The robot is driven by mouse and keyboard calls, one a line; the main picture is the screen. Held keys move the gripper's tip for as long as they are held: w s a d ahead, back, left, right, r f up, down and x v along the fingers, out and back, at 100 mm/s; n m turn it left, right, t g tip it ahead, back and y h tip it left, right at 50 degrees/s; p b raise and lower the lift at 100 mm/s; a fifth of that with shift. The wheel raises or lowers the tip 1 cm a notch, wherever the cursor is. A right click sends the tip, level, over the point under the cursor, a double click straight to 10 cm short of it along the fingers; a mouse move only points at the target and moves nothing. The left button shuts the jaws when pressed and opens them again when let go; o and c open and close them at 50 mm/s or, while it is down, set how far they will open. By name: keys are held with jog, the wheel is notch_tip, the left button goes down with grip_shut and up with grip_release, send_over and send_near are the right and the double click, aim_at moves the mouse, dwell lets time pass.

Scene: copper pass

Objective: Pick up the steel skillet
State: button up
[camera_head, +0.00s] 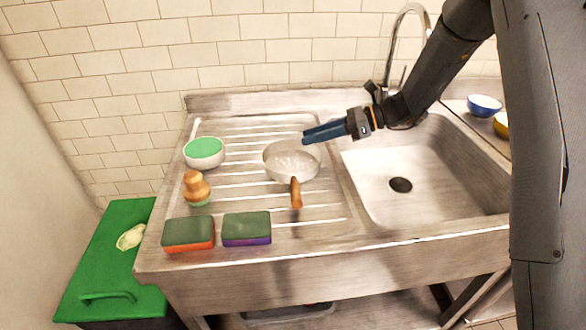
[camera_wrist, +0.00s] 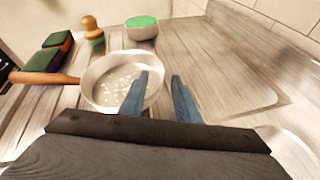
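The steel skillet (camera_head: 285,164) sits on the ribbed drainboard, with pale specks in its pan and its wooden handle pointing to the front. In the wrist view the skillet (camera_wrist: 108,76) lies ahead with its handle to the left. My gripper (camera_head: 306,136) is at the skillet's back right rim. In the wrist view the gripper (camera_wrist: 160,80) is open, its blue fingers apart. The left finger overlaps the pan's inside and the right finger shows outside the rim. I cannot tell whether either finger touches the skillet.
A white bowl with green inside (camera_head: 204,155), a wooden-knobbed brush (camera_head: 196,188) and two sponges (camera_head: 188,234) (camera_head: 247,228) stand left of the skillet. The empty sink basin (camera_head: 400,205) and faucet (camera_head: 398,45) are right. A tiled wall (camera_head: 250,60) rises behind.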

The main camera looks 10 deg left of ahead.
aim_at(289, 144)
jog(key=p+x, duration=0.2)
jog(key=x, duration=0.3)
jog(key=shift+w+f, duration=0.15)
grip_shut()
jog(key=shift+f, duration=0.1)
dwell(1.2)
